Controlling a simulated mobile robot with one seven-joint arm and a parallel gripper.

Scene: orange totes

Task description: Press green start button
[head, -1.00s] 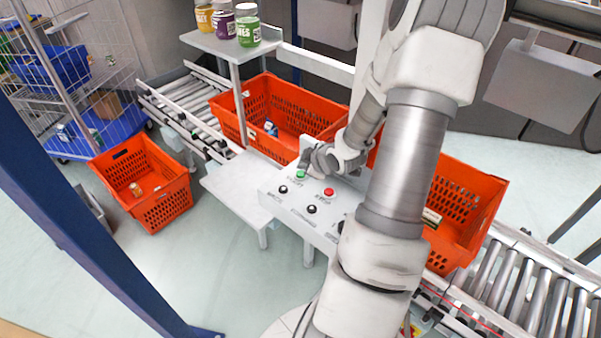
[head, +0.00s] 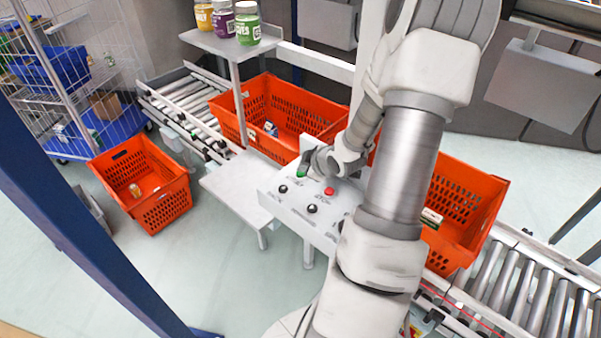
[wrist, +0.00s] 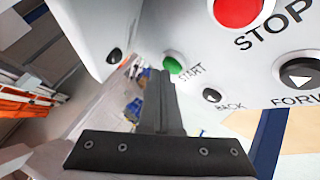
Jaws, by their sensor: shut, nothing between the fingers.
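The green start button (wrist: 173,65) sits on the white control panel (head: 268,192), beside the label START. In the wrist view my gripper (wrist: 160,75) is shut and empty, and its fingertips reach close to the lower left edge of the button. I cannot tell whether they touch it. In the head view my gripper (head: 304,166) is over the button's corner of the panel, and a bit of the green button (head: 301,173) shows beneath it. The red stop button (head: 329,191) is to its right; it also shows in the wrist view (wrist: 238,10).
Black buttons (head: 312,208) lie on the same panel near the green one. Orange totes stand on the roller conveyor behind the panel (head: 262,110) and at right (head: 470,200). Another orange tote (head: 160,205) stands on the floor at left. Jars (head: 247,30) stand on a shelf.

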